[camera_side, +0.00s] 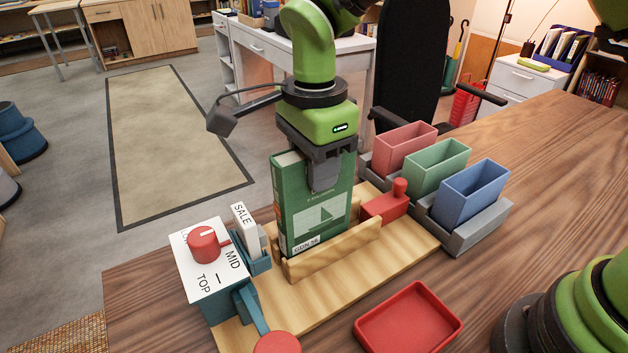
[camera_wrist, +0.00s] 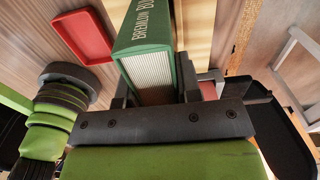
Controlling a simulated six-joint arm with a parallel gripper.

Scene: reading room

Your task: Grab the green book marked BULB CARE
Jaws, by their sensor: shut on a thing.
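A green book (camera_side: 305,205) stands upright in a slotted wooden holder (camera_side: 335,250) on a wooden board. A label low on it seems to read GDN 56. My gripper (camera_side: 325,178) points down over the book's top and is shut on it. In the wrist view the book (camera_wrist: 148,45) lies between the jaws (camera_wrist: 150,92), its white page edges facing the camera. Pale spine lettering there starts like "BREMLON BU" and is cut off, so BULB CARE cannot be read. The book's lower end is partly hidden by the holder's front rail.
Left of the book are a SALE tag (camera_side: 242,214) and a white-topped box (camera_side: 209,262) with a red knob. A red handled block (camera_side: 385,205) and red, green and blue bins (camera_side: 470,195) stand right. A red tray (camera_side: 408,318) lies in front.

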